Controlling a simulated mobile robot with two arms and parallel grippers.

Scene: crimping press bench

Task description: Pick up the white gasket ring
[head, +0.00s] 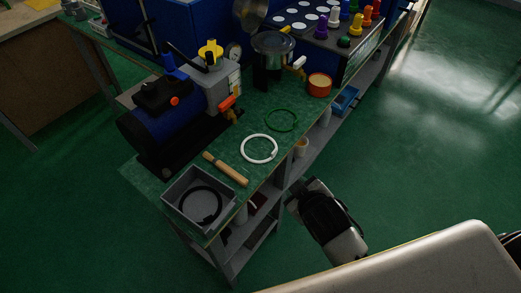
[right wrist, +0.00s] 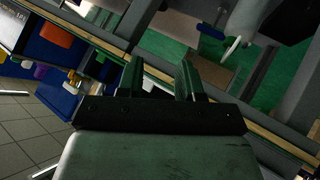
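The white gasket ring (head: 248,160) lies flat on the green bench top, near its front edge, in the head view. A green ring (head: 268,128) lies just behind it, and a wooden-handled tool (head: 226,169) lies to its left. My right gripper (head: 296,196) is off the bench's front edge, to the right of and below the white ring in the picture, apart from it. In the right wrist view its two fingers (right wrist: 158,80) stand apart with nothing between them. I cannot make out the white ring surely in the right wrist view. My left gripper is not in view.
A grey bin (head: 169,190) holding a black ring stands at the near bench corner. A blue motor and pump (head: 150,125) stand behind. A metal pot (head: 271,62) and an orange tin (head: 319,85) are further right. A shelf lies below the bench; the floor right is clear.

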